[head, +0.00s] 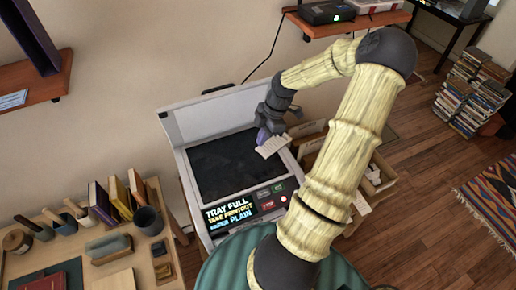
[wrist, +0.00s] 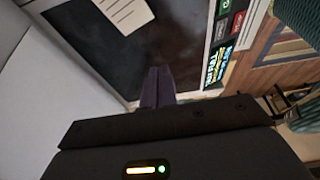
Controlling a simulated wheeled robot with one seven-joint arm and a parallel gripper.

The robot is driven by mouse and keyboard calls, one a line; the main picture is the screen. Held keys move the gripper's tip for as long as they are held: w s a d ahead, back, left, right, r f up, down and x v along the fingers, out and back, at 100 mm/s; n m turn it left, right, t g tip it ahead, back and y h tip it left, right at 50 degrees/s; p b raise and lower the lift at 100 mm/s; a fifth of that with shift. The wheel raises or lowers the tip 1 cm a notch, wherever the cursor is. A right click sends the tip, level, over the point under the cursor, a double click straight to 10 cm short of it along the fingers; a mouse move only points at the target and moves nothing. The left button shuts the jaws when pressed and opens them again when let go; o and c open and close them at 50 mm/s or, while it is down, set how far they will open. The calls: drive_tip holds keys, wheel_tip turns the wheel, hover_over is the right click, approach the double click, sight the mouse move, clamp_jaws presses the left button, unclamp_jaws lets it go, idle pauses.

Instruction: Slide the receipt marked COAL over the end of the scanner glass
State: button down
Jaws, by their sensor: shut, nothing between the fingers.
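The scanner (head: 188,170) has its lid up and a dark glass (head: 222,165). A cream receipt (head: 273,147) with printed lines lies at the glass's far right corner, and its right part seems to reach over the right rim. Its marking is too small to read. In the wrist view the receipt (wrist: 124,10) is cut off by the top edge. My gripper (head: 262,136) is shut and empty, with its purple fingertips close by the receipt's left side. In the wrist view the fingertips (wrist: 157,75) show over the glass, apart from the receipt; their height is unclear.
A control panel (head: 245,208) reading TRAY FULL is on the scanner's front. Wooden trays (head: 365,190) stand to its right, partly behind my arm. A desk (head: 110,283) with books and a dark cup (head: 148,220) stands at left. A wall shelf (head: 345,24) hangs above.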

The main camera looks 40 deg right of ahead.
drive_tip(key=shift+d+r, duration=0.1)
drive_tip(key=shift+r, duration=0.3)
drive_tip(key=m+t+h+b, duration=0.3)
drive_tip(key=m+b, duration=0.1)
drive_tip(key=m, duration=0.8)
hover_over(274, 144)
drive_tip(key=a, duration=0.1)
drive_tip(key=shift+w+a, duration=0.2)
drive_tip(key=p+x, duration=0.3)
drive_tip(key=x, duration=0.7)
drive_tip(key=shift+a, duration=0.15)
